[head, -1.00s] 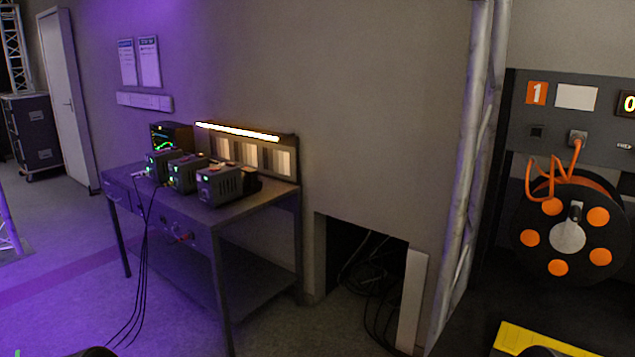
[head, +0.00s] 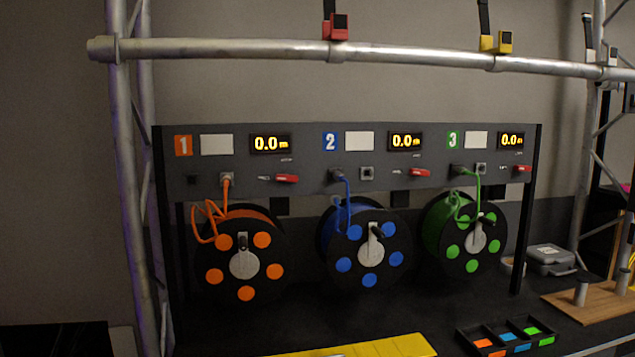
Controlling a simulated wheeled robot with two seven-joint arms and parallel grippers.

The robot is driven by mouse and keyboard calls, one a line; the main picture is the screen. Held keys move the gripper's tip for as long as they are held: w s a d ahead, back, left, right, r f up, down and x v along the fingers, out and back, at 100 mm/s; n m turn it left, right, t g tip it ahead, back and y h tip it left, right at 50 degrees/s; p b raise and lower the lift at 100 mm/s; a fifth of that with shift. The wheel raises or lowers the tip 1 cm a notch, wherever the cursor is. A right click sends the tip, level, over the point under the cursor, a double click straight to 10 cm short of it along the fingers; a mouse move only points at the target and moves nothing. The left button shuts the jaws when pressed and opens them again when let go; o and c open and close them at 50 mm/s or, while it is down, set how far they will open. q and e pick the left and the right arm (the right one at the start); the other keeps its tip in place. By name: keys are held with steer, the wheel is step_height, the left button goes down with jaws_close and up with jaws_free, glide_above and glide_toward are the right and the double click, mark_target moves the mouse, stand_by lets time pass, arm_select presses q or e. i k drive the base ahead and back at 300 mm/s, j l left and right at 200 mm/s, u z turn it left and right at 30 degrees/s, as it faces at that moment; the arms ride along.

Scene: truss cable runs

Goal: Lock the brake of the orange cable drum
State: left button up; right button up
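The orange cable drum (head: 245,265) stands at the left of a row of three drums under a dark panel. It has a black flange with orange dots, a grey hub and a crank handle. Above it the panel has an orange label 1 (head: 183,146), a display (head: 270,143) reading 0.0 m and a red lever (head: 287,178) lying about level. I cannot tell from its look whether this lever is the brake or how it is set. An orange cable (head: 225,190) runs from a panel socket to the drum. Neither gripper shows in the head view.
The blue drum (head: 370,252) and green drum (head: 475,237) stand to the right, with similar red levers above. A yellow plate (head: 370,347) and a sorting tray (head: 506,338) lie in front. A truss bar (head: 400,58) crosses above; an upright truss (head: 130,200) stands at left.

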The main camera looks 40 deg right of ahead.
mark_target(279, 177)
steer(key=z, duration=1.35)
